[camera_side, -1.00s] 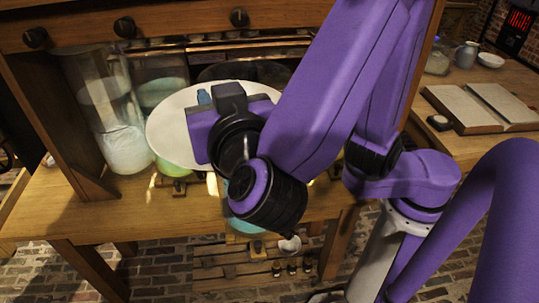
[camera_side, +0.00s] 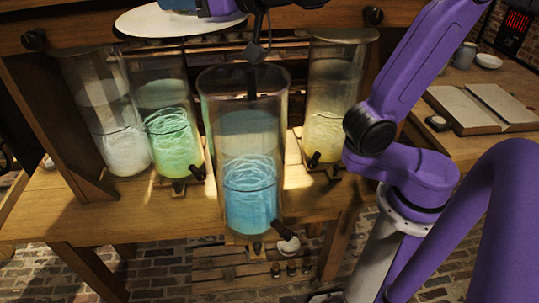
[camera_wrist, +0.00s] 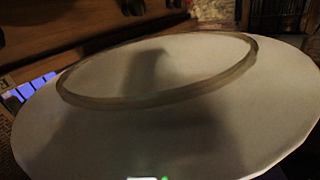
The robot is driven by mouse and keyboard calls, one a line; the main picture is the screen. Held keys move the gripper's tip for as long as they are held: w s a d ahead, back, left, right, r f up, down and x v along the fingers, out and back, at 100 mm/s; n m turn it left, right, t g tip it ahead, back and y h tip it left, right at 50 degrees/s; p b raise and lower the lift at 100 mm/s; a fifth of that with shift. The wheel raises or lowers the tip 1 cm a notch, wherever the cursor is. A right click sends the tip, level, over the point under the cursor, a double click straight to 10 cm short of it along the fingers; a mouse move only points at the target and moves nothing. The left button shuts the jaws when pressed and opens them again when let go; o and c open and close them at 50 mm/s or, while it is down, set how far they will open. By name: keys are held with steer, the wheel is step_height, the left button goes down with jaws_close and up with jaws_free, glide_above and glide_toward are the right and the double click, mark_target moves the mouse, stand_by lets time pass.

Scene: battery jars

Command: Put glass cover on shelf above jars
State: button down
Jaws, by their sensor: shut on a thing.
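The glass cover (camera_side: 165,24) is a pale round disc near the top of the side view, level with the wooden shelf front (camera_side: 75,38) and above the jars at left. In the wrist view the cover (camera_wrist: 200,130) fills most of the picture, with a raised ring on its face. My gripper (camera_side: 208,8) is at the cover's right part, cut off by the top edge, and shut on it. The blue jar (camera_side: 248,190) stands in front with its top uncovered. The green jar (camera_side: 172,140), whitish jar (camera_side: 124,145) and yellow jar (camera_side: 325,130) stand behind it.
A dark rod (camera_side: 251,75) hangs into the blue jar. Black knobs (camera_side: 34,40) stick out from the shelf front. Small black taps (camera_side: 284,230) project near the jar bottoms. An open book (camera_side: 490,105) lies on the table at right.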

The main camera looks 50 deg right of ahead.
steer(key=d+r+y, duration=0.1)
steer(key=r, duration=0.1)
steer(key=d+r+n, duration=0.1)
steer(key=d+r, duration=0.1)
steer(key=d+r+y, duration=0.1)
steer(key=r, duration=0.1)
steer(key=shift+s+d+r+n+g+y, duration=0.2)
steer(key=shift+s+r+n+g+y, duration=0.1)
steer(key=shift+s+g, duration=0.1)
steer(key=w+d+f+m+h, duration=0.1)
steer(key=d+m+h, duration=0.1)
steer(key=d, duration=0.5)
steer(key=w+d+f+m+t+h, duration=0.1)
steer(key=d+f+m+h, duration=0.1)
steer(key=d+h, duration=0.2)
steer(key=d, duration=0.3)
steer(key=shift+f, duration=0.2)
steer(key=shift+w, duration=0.1)
steer(key=shift+w+d+f, duration=0.1)
steer(key=shift+d, duration=3.3)
steer(key=shift+w+a, duration=0.15)
steer(key=shift+a, duration=1.35)
steer(key=shift+s+a, duration=0.15)
steer(key=shift+a, duration=0.85)
steer(key=shift+s+a, duration=0.1)
steer(key=shift+a, duration=0.85)
